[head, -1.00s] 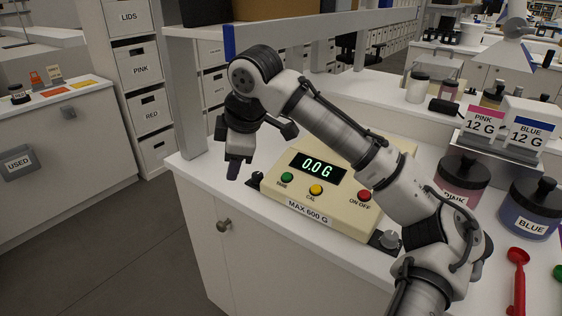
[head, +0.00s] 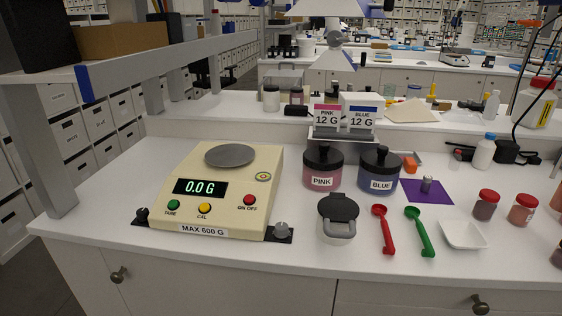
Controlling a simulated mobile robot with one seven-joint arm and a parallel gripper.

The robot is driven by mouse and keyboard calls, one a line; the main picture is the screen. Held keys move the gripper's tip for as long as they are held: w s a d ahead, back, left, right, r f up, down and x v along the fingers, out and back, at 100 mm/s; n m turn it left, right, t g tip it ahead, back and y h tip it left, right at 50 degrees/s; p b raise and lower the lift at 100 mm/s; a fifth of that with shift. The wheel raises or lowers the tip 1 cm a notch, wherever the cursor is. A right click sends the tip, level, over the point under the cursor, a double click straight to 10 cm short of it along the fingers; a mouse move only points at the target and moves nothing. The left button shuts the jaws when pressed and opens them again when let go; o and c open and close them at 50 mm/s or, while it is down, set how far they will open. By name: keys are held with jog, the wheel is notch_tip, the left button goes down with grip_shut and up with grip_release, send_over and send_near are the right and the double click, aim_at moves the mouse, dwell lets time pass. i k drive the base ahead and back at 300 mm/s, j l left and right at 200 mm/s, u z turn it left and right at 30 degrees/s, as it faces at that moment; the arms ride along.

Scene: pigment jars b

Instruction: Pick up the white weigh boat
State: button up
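The white weigh boat (head: 464,235) is a small, shallow square dish. It lies on the white bench top at the right, near the front edge, and looks empty. A green scoop (head: 420,232) lies just to its left, apart from it. Two small red-lidded jars stand behind and to the right of it, the nearer one (head: 486,205) close to its far edge. My gripper and arm are not in view now, so I cannot see where the gripper is relative to the boat.
A balance (head: 222,190) reading 0.0 G stands at the left. PINK (head: 322,170) and BLUE (head: 380,172) jars stand mid-bench. A dark round-topped object (head: 338,212) and a red scoop (head: 383,229) lie in front of them. A purple mat (head: 428,192) holds a small metal piece. Bench front of the boat is clear.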

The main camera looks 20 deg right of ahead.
aim_at(459, 234)
jog(key=i+j+z, duration=0.2)
jog(key=j+z, duration=0.2)
jog(key=z, duration=1.35)
jog(key=i+z, duration=0.25)
jog(key=i, duration=0.75)
